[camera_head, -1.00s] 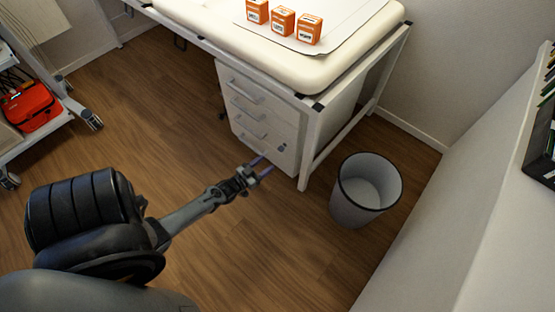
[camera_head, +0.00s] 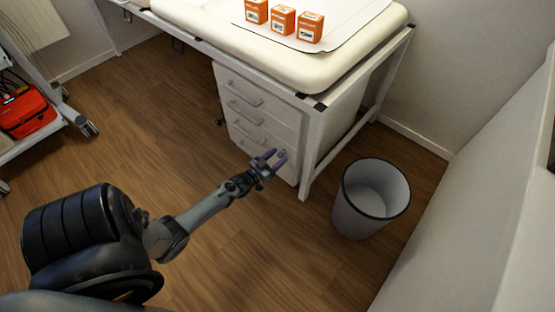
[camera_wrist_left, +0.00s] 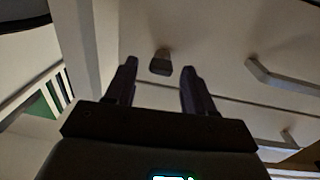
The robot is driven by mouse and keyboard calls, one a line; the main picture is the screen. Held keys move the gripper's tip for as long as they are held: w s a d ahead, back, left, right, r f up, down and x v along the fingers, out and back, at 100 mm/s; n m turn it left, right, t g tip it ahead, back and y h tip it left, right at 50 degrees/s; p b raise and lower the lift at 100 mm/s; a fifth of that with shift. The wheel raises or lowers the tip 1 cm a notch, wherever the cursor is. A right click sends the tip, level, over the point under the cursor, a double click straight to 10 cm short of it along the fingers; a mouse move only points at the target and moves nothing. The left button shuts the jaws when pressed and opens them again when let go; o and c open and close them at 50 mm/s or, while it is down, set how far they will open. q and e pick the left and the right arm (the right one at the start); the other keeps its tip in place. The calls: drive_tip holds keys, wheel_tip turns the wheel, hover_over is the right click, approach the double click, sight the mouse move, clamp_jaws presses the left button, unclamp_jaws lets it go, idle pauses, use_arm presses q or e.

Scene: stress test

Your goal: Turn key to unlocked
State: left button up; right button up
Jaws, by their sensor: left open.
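The white drawer cabinet (camera_head: 236,84) stands under the examination couch, with a handle on each drawer. Its key (camera_wrist_left: 160,64), a small dark piece sticking out of the cabinet front, shows in the left wrist view. In the head view the key is small, beside the fingertips (camera_head: 282,153). My left gripper (camera_head: 272,157) is open in front of the lower right of the cabinet. In the left wrist view its two fingers (camera_wrist_left: 158,78) stand either side of the key, apart from it. Whether the key is locked or unlocked I cannot tell. My right gripper is not in view.
The couch leg (camera_head: 311,150) stands just right of the cabinet. A grey bin (camera_head: 350,215) is on the floor to its right. Orange boxes (camera_head: 283,22) sit on the couch. A trolley with a red bag (camera_head: 28,112) is at left. The wooden floor is clear between.

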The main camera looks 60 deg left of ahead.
use_arm(q)
drive_tip(key=shift+w+a, duration=0.1)
drive_tip(key=shift+w, duration=0.25)
clamp_jaws()
